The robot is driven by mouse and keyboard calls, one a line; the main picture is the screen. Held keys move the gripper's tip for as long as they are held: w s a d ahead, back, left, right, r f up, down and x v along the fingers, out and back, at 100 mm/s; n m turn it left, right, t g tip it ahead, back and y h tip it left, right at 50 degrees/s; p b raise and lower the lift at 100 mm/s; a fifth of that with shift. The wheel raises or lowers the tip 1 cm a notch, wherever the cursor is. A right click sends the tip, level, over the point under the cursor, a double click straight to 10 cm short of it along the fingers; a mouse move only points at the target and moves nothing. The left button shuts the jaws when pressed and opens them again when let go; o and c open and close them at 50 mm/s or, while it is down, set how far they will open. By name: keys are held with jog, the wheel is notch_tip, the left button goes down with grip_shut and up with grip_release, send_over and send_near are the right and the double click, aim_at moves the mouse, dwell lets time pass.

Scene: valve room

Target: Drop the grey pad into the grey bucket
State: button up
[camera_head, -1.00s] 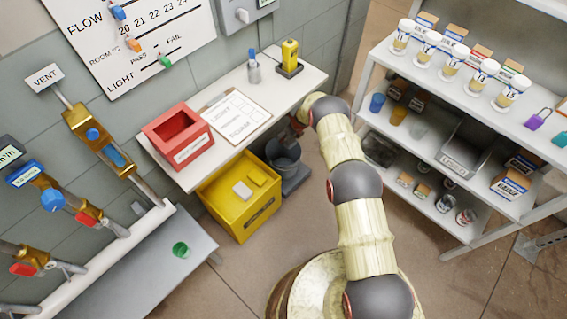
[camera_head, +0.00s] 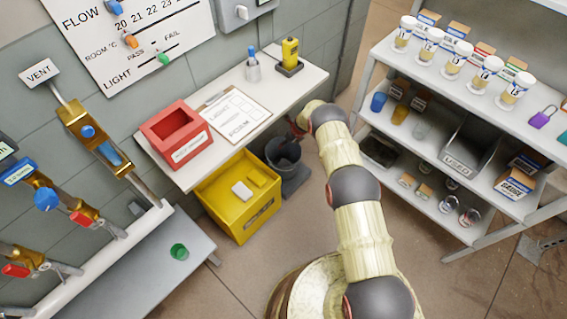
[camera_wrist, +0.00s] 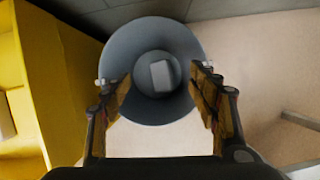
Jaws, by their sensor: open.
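The grey bucket (camera_head: 270,152) stands on the floor below the white bench, right of the yellow bin. Its round opening fills the middle of the wrist view, and its rim (camera_wrist: 118,50) is seen from above. The grey pad (camera_wrist: 161,75) shows inside the bucket's outline, apart from my fingers. I cannot tell whether it rests on the bottom. My gripper (camera_wrist: 165,95) is open and empty above the bucket, one finger toward each side of the opening. In the head view my gripper (camera_head: 297,129) is small and partly hidden by my arm.
The yellow bin (camera_head: 240,222), holding a pale pad (camera_head: 242,190) and a yellow block (camera_head: 257,177), stands close left of the bucket. The white bench (camera_head: 235,135) carries a red box (camera_head: 176,137) and a clipboard. A stocked shelf (camera_head: 440,160) stands at right.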

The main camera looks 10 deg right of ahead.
jog(key=shift+o, duration=0.4)
jog(key=shift+r, duration=0.1)
jog(key=v, duration=1.1)
jog(key=shift+s+r, duration=0.2)
jog(key=shift+r, duration=0.15)
